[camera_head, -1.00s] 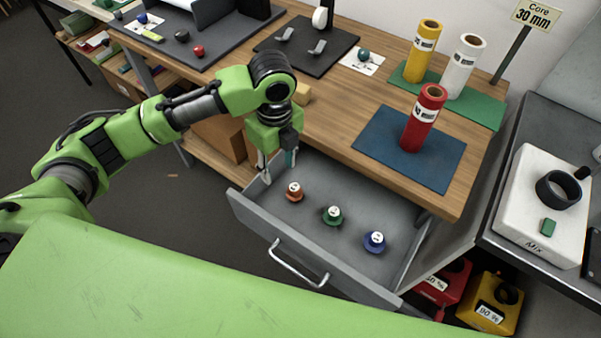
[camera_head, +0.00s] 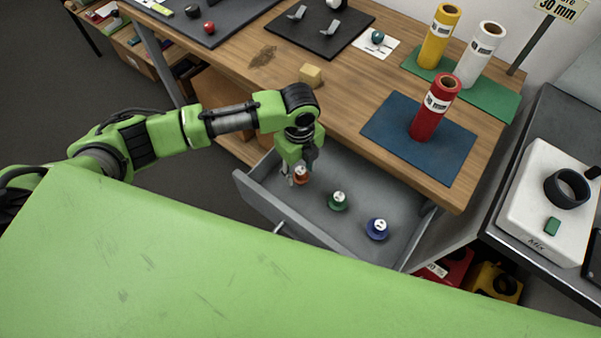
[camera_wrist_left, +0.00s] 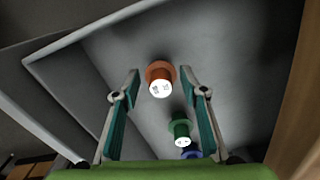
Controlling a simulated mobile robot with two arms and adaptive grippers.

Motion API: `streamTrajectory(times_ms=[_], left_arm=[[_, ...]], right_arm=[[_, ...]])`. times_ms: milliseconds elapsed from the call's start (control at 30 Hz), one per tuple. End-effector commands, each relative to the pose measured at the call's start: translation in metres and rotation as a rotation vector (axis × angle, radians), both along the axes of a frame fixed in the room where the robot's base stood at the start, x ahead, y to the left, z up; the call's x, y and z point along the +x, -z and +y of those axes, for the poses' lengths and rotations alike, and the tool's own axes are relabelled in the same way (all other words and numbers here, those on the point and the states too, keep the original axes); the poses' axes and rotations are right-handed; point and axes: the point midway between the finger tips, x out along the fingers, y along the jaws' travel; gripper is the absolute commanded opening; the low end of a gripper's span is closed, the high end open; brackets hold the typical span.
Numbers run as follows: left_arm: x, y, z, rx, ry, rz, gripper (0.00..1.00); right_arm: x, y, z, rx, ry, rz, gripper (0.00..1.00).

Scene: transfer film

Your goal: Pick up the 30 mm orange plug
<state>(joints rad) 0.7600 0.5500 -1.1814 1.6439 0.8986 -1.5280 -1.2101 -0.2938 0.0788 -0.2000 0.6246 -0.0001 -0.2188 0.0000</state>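The orange plug (camera_head: 301,175) stands in the open grey drawer (camera_head: 256,205), leftmost in a row with the green plug (camera_head: 338,201) and the blue plug (camera_head: 377,229). My left gripper (camera_head: 296,178) hangs over the drawer at the orange plug and partly overlaps it in the head view. In the left wrist view the gripper (camera_wrist_left: 160,108) is open, and the orange plug (camera_wrist_left: 160,72) shows ahead between its teal-padded fingers, with no contact visible. Its white top carries a label too small to read. The green plug (camera_wrist_left: 180,130) shows beside the right finger. My right gripper is not in view.
The wooden table (camera_head: 345,100) stands behind the drawer. On it a red roll (camera_head: 434,110) stands on a blue mat (camera_head: 390,128), with a yellow roll (camera_head: 439,38) and a white roll (camera_head: 480,55) behind. A wooden block (camera_head: 311,75) lies near the arm.

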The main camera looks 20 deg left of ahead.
Motion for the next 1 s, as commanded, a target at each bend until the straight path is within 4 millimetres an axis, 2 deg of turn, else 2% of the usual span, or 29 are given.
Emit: streamTrajectory(times_ms=[100, 200, 433, 467, 533, 867, 1000], left_arm=[[-0.001, 0.016, 0.000, 0.001, -0.002, 0.001, 0.40], [0.000, 0.023, 0.000, 0.001, 0.000, -0.001, 0.40], [0.000, 0.025, 0.000, 0.000, 0.001, -0.001, 0.40], [0.000, 0.025, 0.000, 0.000, 0.001, -0.001, 0.34], [0.000, 0.025, 0.000, 0.000, 0.001, -0.001, 0.16], [0.000, 0.024, 0.000, 0.000, 0.000, -0.003, 0.15], [0.001, 0.012, 0.000, -0.001, 0.000, -0.004, 0.15]], right_arm=[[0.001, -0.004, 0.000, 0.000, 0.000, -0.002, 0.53], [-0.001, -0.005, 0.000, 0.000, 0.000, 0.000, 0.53], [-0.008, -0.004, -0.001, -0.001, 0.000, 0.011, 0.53], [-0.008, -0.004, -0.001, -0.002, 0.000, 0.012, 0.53], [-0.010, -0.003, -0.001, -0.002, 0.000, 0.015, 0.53], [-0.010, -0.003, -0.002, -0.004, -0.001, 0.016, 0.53], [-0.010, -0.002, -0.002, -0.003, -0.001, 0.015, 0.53]])
